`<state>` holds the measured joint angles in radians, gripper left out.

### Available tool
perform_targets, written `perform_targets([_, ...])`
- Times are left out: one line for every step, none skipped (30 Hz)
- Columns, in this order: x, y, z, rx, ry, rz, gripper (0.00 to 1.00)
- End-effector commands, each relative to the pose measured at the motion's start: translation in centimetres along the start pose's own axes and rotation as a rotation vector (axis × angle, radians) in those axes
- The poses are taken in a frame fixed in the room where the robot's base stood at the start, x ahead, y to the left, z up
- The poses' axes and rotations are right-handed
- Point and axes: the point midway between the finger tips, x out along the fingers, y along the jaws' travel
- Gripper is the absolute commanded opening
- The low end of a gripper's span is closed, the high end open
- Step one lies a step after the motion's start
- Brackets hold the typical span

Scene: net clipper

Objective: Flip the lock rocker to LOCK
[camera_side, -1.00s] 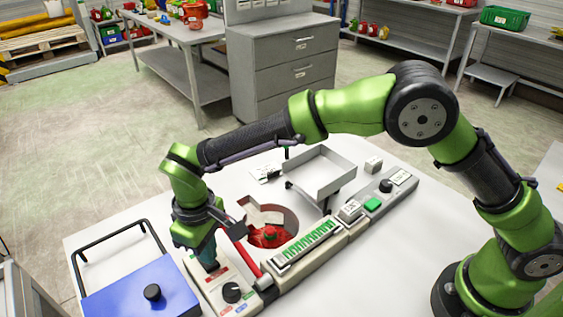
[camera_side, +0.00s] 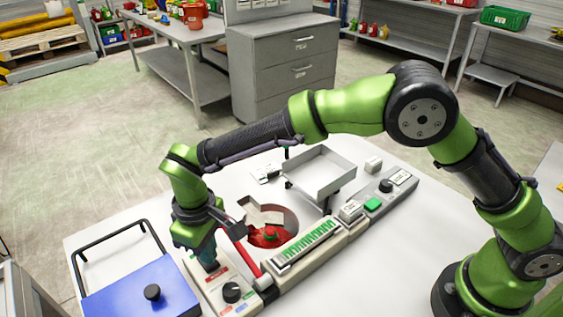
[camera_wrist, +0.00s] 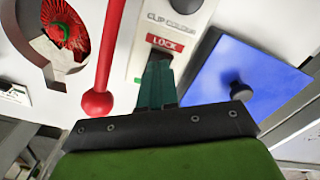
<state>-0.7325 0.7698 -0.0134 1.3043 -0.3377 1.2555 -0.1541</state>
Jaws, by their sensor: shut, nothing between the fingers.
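The lock panel (camera_side: 222,294) is a pale plate at the front left of the table, with a black knob (camera_side: 231,292) on it. In the wrist view, a red LOCK label (camera_wrist: 165,43) shows just beyond my fingertips. My gripper (camera_side: 211,266) points down over the panel, its fingers together and empty. In the wrist view my gripper (camera_wrist: 158,62) has its tips right below the LOCK label. The rocker itself is hidden by the fingers, so I cannot tell its position or whether the tips touch it.
A red-knobbed lever (camera_wrist: 97,100) stands close beside my gripper. A blue lid (camera_side: 140,292) with a black knob lies to the left. A round opening with a red net (camera_side: 268,237), a green-marked strip (camera_side: 308,242) and a grey tray (camera_side: 320,172) are to the right.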

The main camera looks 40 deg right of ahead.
Motion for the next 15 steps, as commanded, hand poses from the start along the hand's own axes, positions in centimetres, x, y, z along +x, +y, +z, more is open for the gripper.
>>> perform_targets([0.09,0.0,0.01,0.0,-0.001,0.0,0.0])
perform_targets([0.14,0.0,0.01,0.0,-0.001,0.0,0.0])
perform_targets([0.21,0.0,0.02,0.0,-0.001,0.0,0.0])
perform_targets([0.26,0.0,0.02,0.0,-0.001,0.0,0.0])
perform_targets([0.31,0.0,0.02,0.0,-0.001,0.0,0.0])
perform_targets([0.37,0.0,0.02,0.0,-0.001,0.0,0.0])
perform_targets([0.42,-0.01,0.02,0.0,-0.001,0.0,0.0])
perform_targets([0.47,0.0,0.02,0.0,-0.002,0.0,0.0])
perform_targets([0.53,-0.01,0.03,0.0,-0.002,0.0,0.0])
perform_targets([0.58,0.0,0.03,0.0,-0.002,0.0,0.0])
perform_targets([0.63,-0.01,0.03,0.001,-0.002,0.0,0.0])
perform_targets([0.69,-0.01,0.03,0.001,-0.002,0.0,0.0])
perform_targets([0.73,-0.01,0.03,0.001,-0.002,0.0,0.0])
perform_targets([0.78,-0.01,0.03,0.001,-0.002,0.0,0.0])
perform_targets([0.84,-0.01,0.03,0.0,-0.002,0.0,0.0])
